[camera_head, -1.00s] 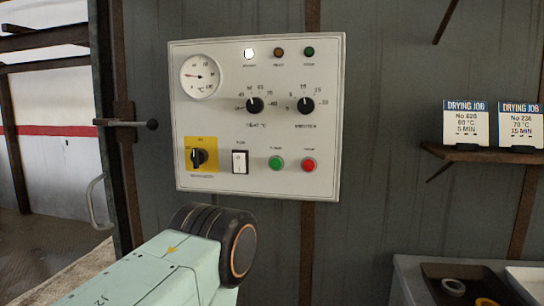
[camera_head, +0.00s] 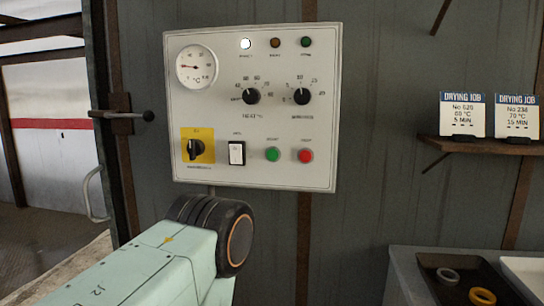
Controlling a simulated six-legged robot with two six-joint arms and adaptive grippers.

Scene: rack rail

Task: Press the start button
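A white control panel (camera_head: 215,120) is mounted on the dark wall. Its lower row has a green button (camera_head: 272,154) and a red button (camera_head: 305,156); their labels are too small to read surely. A white rocker switch (camera_head: 237,153) sits left of the green button, and a black rotary switch (camera_head: 195,149) on a yellow plate is further left. Two black knobs, the left one (camera_head: 251,96) and the right one (camera_head: 302,96), sit above. The white lamp (camera_head: 246,43) at the top is lit. A pale green link of my arm shows below the panel. Neither gripper is in view.
A round temperature gauge (camera_head: 197,66) is on the panel's upper left. A shelf (camera_head: 490,147) at right holds two drying job cards. A grey bench (camera_head: 400,280) at lower right carries a dark tray (camera_head: 428,262) with rings. A door handle lever (camera_head: 130,115) sticks out at left.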

